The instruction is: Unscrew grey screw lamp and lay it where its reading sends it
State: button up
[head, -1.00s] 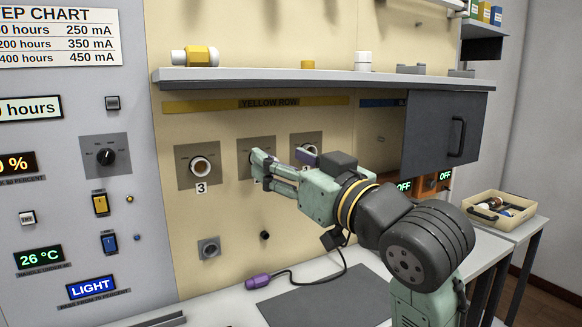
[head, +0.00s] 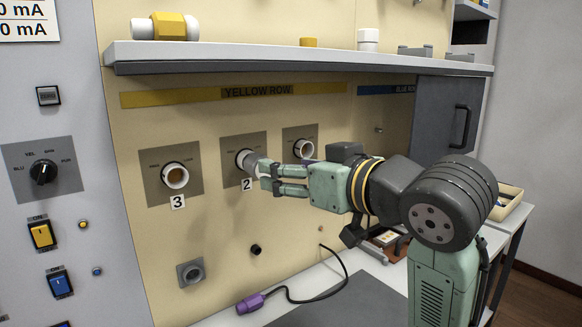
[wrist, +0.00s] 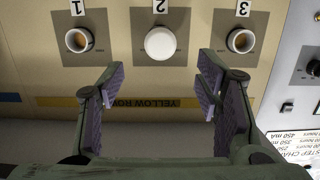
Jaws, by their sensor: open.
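A grey lamp (head: 254,163) sits in the socket marked 2 in the yellow row. Its round white face (wrist: 160,44) shows in the wrist view, square to the camera. My gripper (head: 268,178) is open in front of socket 2, its fingertips close to the lamp in the head view. In the wrist view my gripper (wrist: 158,85) has its fingers well apart with nothing between them, and the lamp lies beyond the tips. I cannot tell whether a finger touches it. No reading for this lamp is legible.
Sockets 3 (head: 175,177) and 1 (head: 303,148) look empty on either side. A shelf (head: 300,58) with a yellow-and-white part (head: 166,27) overhangs the row. A purple plug (head: 250,303) with a cable lies on the bench. A tray (head: 508,200) stands right, partly hidden.

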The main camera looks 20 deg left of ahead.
aim_at(257, 166)
jog(key=p+x, duration=0.2)
jog(key=x, duration=0.7)
jog(key=shift+w+a, duration=0.15)
jog(key=shift+a, duration=0.1)
jog(key=shift+c, duration=0.3)
